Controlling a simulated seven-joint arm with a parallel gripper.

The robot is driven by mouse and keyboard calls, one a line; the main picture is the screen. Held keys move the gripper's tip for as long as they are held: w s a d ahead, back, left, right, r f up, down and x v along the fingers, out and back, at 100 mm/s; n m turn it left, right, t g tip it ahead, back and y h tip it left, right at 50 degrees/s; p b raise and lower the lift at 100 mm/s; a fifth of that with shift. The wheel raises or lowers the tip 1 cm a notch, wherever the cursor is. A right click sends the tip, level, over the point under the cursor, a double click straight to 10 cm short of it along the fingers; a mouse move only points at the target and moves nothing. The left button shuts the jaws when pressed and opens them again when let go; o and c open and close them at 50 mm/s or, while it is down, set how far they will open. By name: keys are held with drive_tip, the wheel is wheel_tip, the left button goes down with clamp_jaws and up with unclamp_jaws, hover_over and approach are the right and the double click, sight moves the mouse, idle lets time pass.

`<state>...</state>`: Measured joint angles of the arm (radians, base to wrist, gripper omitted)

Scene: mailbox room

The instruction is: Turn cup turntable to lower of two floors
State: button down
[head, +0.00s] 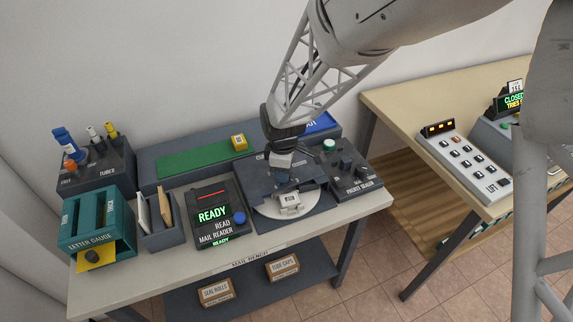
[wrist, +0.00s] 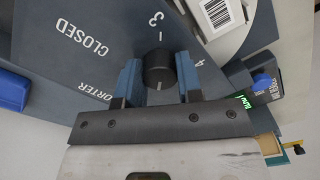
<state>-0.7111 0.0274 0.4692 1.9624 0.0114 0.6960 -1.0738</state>
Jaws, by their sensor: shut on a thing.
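My gripper (head: 282,180) reaches down over the dark machine in the middle of the bench. In the wrist view its two blue fingers (wrist: 159,82) are shut on a black round knob (wrist: 159,66), one finger on each side. The knob has a short white mark pointing toward my palm. White lettering on the panel reads "3" beyond the knob and "CLOSED" to the left. A pale round plate (head: 263,206) is in front of the gripper. A light grey block (head: 290,203) with a label lies on it. I cannot make out a cup or two floors.
A mail reader (head: 217,213) showing "READY" stands left of the machine, and a packet sealer (head: 357,181) with a green button stands right. A yellow cube (head: 239,142) sits on the green strip behind. A second table (head: 413,97) with a keypad is at right.

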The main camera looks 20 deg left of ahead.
drive_tip(key=shift+n, duration=0.7)
drive_tip(key=c, duration=0.8)
unclamp_jaws()
drive_tip(key=shift+r, duration=0.1)
drive_tip(key=shift+r, duration=3.85)
